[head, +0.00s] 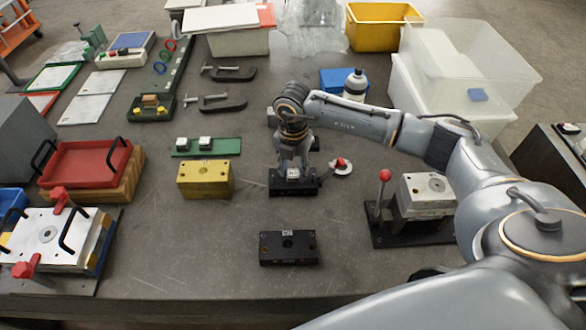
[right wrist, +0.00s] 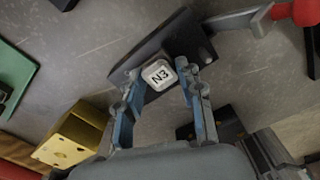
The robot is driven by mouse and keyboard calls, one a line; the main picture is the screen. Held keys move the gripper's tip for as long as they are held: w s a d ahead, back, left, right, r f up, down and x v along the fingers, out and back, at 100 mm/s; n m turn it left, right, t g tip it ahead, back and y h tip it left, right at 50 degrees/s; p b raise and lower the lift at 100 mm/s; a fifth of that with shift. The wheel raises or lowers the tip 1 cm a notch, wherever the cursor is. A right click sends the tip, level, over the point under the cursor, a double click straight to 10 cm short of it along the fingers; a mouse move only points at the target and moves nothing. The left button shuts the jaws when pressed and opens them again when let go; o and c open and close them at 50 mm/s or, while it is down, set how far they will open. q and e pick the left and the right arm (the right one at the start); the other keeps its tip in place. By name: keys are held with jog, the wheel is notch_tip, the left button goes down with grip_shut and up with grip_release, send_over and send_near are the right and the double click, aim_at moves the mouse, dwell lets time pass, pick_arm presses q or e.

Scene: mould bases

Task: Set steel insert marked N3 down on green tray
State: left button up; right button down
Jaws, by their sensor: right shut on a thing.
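The steel insert marked N3 (right wrist: 159,75) is a small pale block with a black label. It also shows in the head view (head: 293,174), at the black mould base (head: 280,187). My right gripper (right wrist: 160,84) has its fingers on both sides of the insert and is shut on it. I cannot tell whether the insert is still seated in the base or just clear of it. The green tray (head: 230,148) lies to the left, behind the yellow block, with two similar inserts on it. My left gripper is not in view.
The yellow block (head: 206,180) stands between the tray and the table's front. Another black block (head: 288,248) lies in front. A red-knobbed lever (head: 340,163) is right of the base. C-clamps (head: 230,74) lie behind the tray.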

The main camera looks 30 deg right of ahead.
jog(key=shift+r+p, duration=0.35)
jog(key=shift+r, duration=0.45)
jog(key=shift+r, duration=0.1)
